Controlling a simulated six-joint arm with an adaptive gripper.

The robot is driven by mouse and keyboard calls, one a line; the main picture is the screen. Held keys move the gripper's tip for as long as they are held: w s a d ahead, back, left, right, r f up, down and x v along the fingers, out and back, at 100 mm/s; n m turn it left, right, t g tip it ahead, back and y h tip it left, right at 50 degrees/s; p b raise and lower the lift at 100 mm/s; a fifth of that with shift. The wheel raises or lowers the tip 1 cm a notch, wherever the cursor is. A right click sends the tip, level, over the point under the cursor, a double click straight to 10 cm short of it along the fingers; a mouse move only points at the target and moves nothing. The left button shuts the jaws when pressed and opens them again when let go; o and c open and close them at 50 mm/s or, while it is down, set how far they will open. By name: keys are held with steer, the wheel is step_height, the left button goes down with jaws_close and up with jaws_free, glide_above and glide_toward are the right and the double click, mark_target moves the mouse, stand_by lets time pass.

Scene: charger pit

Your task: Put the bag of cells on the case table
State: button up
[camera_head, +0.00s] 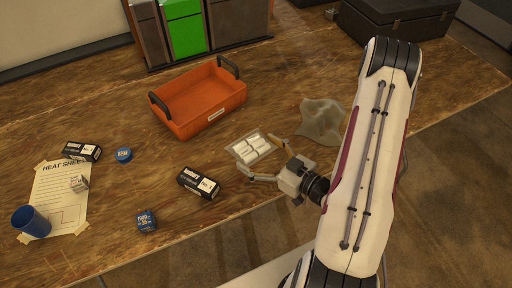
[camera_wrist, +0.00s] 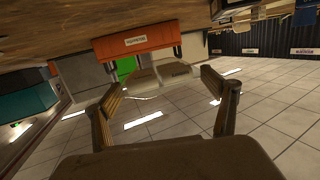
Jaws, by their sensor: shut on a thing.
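The bag of cells (camera_head: 255,147) is a clear flat pouch with several white cells, in the middle of the head view. My gripper (camera_head: 263,156) is shut on it, with one finger on either side. In the wrist view the fingers of my gripper (camera_wrist: 163,82) flank the bag, which shows only faintly with pale cells (camera_wrist: 178,72). I cannot tell how high the bag is above the wooden bench. A dark case (camera_head: 395,18) stands at the top right; I cannot make out a separate table under it.
An orange tray (camera_head: 200,98) with black handles stands behind the bag. A grey-green cloth (camera_head: 321,121) lies right of it. Bins (camera_head: 185,28) stand at the back.

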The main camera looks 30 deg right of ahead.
mark_target(242, 138)
steer(key=shift+w+d+f+m+h, duration=0.2)
steer(key=shift+d+m+h, duration=0.1)
steer(key=shift+d+h, duration=0.15)
steer(key=shift+w+d, duration=0.1)
steer(key=shift+w, duration=0.15)
steer(key=w, duration=0.1)
steer(key=w+a+r, duration=0.1)
steer(key=w+a, duration=0.1)
steer(key=shift+w+a+r, duration=0.1)
steer(key=shift+a+r, duration=0.1)
steer(key=shift+r, duration=0.1)
steer(key=w+a+r+n+y, duration=0.1)
steer(key=w+a+r+y, duration=0.1)
steer(key=a, duration=0.4)
steer(key=shift+a+r+n+g, duration=0.15)
steer(key=shift+a+n+g, duration=0.1)
steer(key=shift+n+g, duration=0.15)
